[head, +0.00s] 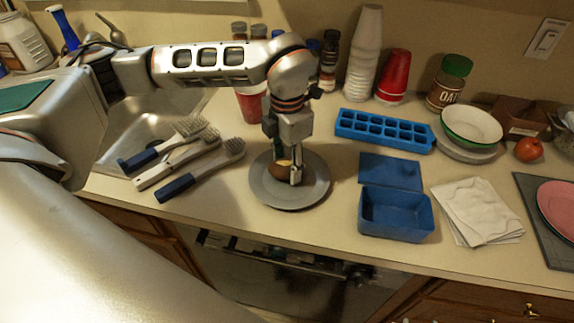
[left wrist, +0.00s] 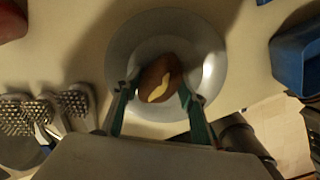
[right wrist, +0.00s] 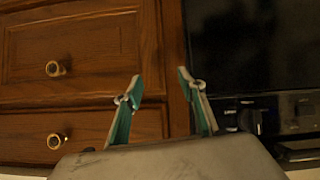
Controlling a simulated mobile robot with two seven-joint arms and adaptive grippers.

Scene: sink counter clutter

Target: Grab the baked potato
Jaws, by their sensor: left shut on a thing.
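The baked potato (head: 280,171) is brown with a pale yellow split. It is at the grey plate (head: 262,193) on the counter, partly hidden by my left gripper (head: 287,177) in the head view. In the left wrist view the potato (left wrist: 160,78) sits between the two fingertips of my left gripper (left wrist: 158,92), over the plate (left wrist: 208,75). The left gripper is shut on the potato. I cannot tell whether the potato touches the plate. My right gripper (right wrist: 158,88) is open and empty in the right wrist view, facing wooden drawers.
Several brushes (head: 190,160) lie left of the plate by the sink (head: 135,115). A red cup (head: 250,104) stands behind it. A blue open box (head: 396,213), a blue ice tray (head: 384,130) and a white cloth (head: 477,211) are to the right.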

